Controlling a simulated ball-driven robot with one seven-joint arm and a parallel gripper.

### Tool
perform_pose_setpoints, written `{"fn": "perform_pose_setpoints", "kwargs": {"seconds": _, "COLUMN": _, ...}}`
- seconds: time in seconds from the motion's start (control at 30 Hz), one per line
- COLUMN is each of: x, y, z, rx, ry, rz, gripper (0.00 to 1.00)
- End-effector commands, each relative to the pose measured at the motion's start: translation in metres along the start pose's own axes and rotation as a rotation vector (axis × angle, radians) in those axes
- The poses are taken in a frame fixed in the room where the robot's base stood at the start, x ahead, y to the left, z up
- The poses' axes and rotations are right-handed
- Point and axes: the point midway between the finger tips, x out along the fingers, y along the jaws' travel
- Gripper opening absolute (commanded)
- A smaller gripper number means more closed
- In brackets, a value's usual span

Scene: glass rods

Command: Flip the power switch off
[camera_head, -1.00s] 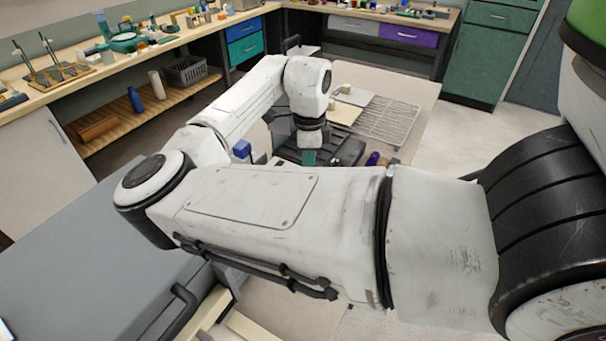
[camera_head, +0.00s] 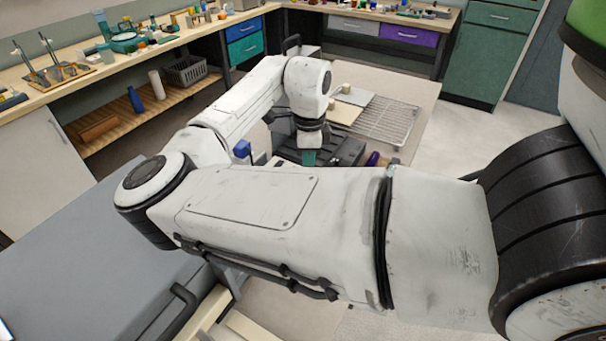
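My arm reaches across the picture and bends down over the middle table. The end of it, with a teal part (camera_head: 309,157) below the black wrist, points down beside a dark device (camera_head: 346,151) on that table. My gripper's fingertips are hidden behind my forearm, so I cannot see whether they are open or shut. I cannot make out a power switch; most of the device's near side is hidden by my arm. A blue part (camera_head: 242,149) shows left of the wrist.
The middle table (camera_head: 413,93) also carries a wire rack (camera_head: 386,121), a pale board (camera_head: 343,113) and a purple item (camera_head: 373,159). A long bench (camera_head: 103,70) with glassware runs along the left. Open floor (camera_head: 470,135) lies right of the table.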

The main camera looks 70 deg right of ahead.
Motion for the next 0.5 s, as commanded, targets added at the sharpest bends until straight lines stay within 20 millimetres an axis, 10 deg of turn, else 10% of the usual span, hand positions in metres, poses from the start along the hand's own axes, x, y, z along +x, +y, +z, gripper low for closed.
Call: {"fn": "perform_pose_setpoints", "kwargs": {"seconds": 0.5, "x": 0.0076, "y": 0.0001, "z": 0.0001, "rx": 0.000, "ry": 0.000, "rz": 0.000, "gripper": 0.00}}
